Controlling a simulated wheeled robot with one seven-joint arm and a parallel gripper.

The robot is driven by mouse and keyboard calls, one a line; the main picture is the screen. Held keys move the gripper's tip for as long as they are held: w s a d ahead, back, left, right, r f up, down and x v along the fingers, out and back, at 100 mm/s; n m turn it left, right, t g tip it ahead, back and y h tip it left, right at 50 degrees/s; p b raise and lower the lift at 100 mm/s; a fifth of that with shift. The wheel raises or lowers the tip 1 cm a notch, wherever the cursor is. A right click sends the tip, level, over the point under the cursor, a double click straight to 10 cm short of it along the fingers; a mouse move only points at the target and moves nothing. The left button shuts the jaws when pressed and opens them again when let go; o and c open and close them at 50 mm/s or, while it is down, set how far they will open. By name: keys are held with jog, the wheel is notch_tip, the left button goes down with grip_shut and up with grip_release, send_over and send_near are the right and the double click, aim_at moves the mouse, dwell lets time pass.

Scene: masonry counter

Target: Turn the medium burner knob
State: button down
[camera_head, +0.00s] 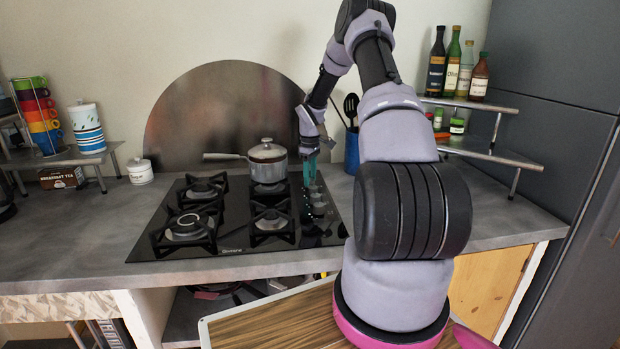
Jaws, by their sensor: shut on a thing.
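The black glass cooktop (235,240) is set in the grey counter, with a column of burner knobs (317,198) along its right side. My gripper (309,183) points down with its teal fingers at the back end of that column. It is shut on a knob there, which the fingers mostly hide. I cannot tell from this view which burner that knob serves or how far it is turned. Several knobs nearer the front edge are uncovered.
A lidded pot (267,162) stands on the back right burner, close left of my gripper, its handle pointing left. A blue utensil holder (352,152) stands behind on the right. Shelves with bottles (454,68) and cups (37,112) flank the counter.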

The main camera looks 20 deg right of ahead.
jog(key=n, duration=1.2)
jog(key=shift+n, duration=0.4)
dwell(0.3)
jog(key=shift+c, duration=2.1)
grip_release()
jog(key=shift+r, duration=0.15)
notch_tip(320, 180, up, 11)
jog(key=shift+f, duration=0.2)
